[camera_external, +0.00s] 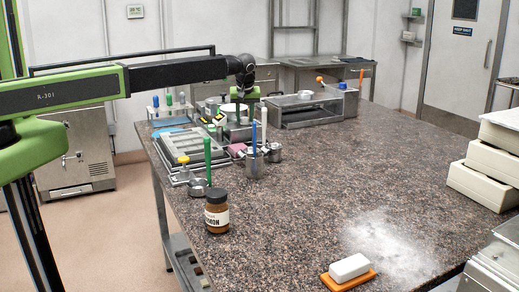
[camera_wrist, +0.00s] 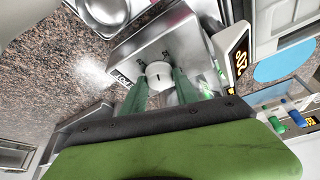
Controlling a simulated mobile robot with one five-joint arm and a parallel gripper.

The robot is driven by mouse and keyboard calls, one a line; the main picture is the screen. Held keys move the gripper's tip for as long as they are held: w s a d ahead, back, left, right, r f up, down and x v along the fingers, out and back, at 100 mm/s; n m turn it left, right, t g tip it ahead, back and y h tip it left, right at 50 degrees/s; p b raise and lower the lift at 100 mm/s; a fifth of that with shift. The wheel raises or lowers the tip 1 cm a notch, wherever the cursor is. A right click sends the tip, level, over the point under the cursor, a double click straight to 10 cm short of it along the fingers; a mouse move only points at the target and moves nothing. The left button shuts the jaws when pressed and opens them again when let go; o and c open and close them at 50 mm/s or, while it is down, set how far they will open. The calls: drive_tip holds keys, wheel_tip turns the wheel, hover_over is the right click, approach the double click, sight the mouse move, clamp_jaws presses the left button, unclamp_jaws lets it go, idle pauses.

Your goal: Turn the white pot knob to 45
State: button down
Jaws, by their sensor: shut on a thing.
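The white pot knob (camera_wrist: 158,72) is round, with a small dark mark on its face, and sits on a grey metal box (camera_wrist: 185,45). My gripper (camera_wrist: 160,82) has its two green fingers on either side of the knob, shut on it. A display (camera_wrist: 239,58) with light digits on black stands beside the knob; it is turned in this view and I cannot read it surely. In the external view my gripper (camera_external: 243,95) is low over the equipment at the table's far left; the knob is hidden there.
A clear-sided box (camera_external: 300,110) is right of my gripper. A white block (camera_external: 349,267) lies in front. The table's middle right is clear, with white powder.

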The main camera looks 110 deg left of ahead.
drive_tip(key=m, duration=0.2)
drive_tip(key=m+t, duration=0.1)
drive_tip(key=m, duration=0.1)
drive_tip(key=shift+s+d, duration=0.1)
drive_tip(key=shift+s, duration=0.1)
drive_tip(key=m+t, duration=0.2)
drive_tip(key=m, duration=0.3)
drive_tip(key=shift+s, duration=0.1)
drive_tip(key=m+t, duration=0.1)
drive_tip(key=m, duration=0.3)
drive_tip(key=shift+s+m+t+h, duration=0.1)
drive_tip(key=shift+m+t+h, duration=0.3)
drive_tip(key=shift+a+m+t+h, duration=0.15)
drive_tip(key=shift+m+t+h, duration=0.15)
drive_tip(key=shift+m, duration=0.85)
drive_tip(key=shift+a+m+t+h, duration=0.15)
drive_tip(key=shift+m+h, duration=0.25)
drive_tip(key=shift+m, duration=0.75)
drive_tip(key=shift+d, duration=0.1)
drive_tip(key=c, duration=1)
unclamp_jaws()
drive_tip(key=shift+o, duration=0.2)
drive_tip(key=shift+r, duration=0.1)
